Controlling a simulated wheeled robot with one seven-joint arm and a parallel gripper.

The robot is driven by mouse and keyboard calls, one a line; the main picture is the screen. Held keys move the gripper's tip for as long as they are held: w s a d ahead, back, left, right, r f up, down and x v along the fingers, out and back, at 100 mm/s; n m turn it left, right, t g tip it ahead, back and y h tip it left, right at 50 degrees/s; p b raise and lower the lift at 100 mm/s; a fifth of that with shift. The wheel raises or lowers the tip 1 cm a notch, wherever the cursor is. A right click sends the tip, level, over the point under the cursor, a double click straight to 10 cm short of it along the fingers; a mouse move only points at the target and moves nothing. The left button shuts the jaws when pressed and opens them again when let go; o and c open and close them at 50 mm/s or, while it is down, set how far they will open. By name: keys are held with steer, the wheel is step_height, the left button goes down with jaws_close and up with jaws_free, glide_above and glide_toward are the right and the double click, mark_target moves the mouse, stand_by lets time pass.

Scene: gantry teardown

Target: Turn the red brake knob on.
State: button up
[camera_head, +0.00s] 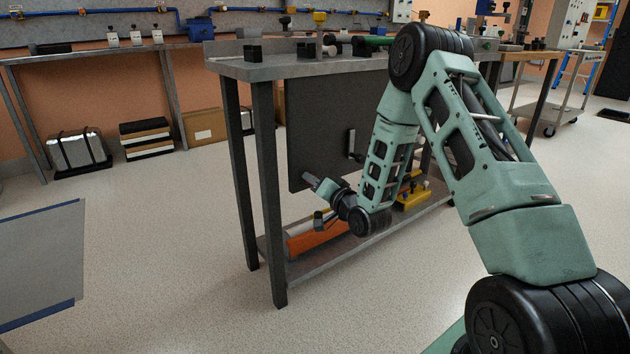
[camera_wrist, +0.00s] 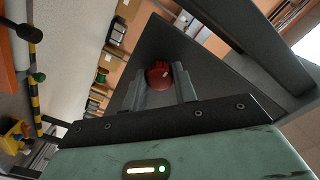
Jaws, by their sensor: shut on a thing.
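The red brake knob (camera_wrist: 159,75) shows in the wrist view as a round red cap on a dark panel (camera_wrist: 172,42). My gripper (camera_wrist: 161,82) has one finger on each side of the knob and is shut on it. In the head view my gripper (camera_head: 312,181) reaches under the workbench to the lower part of the dark panel (camera_head: 320,120). The knob cannot be made out in that view. Whether the knob is turned on cannot be told.
The workbench (camera_head: 300,66) stands over my forearm, with its legs close by. Its lower shelf (camera_head: 375,238) holds an orange cylinder (camera_head: 316,238) and a yellow item (camera_head: 412,194). A lever handle (camera_head: 351,144) sticks out from the panel.

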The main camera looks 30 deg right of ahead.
steer(key=shift+s+f, duration=0.1)
steer(key=shift+f, duration=0.05)
steer(key=o, duration=1)
steer(key=shift+s+d+p, duration=0.15)
steer(key=shift+s+p, duration=1.35)
steer(key=shift+s, duration=2.85)
steer(key=shift+s+d+p, duration=0.1)
steer(key=shift+s+p, duration=1.35)
steer(key=shift+s, duration=2.85)
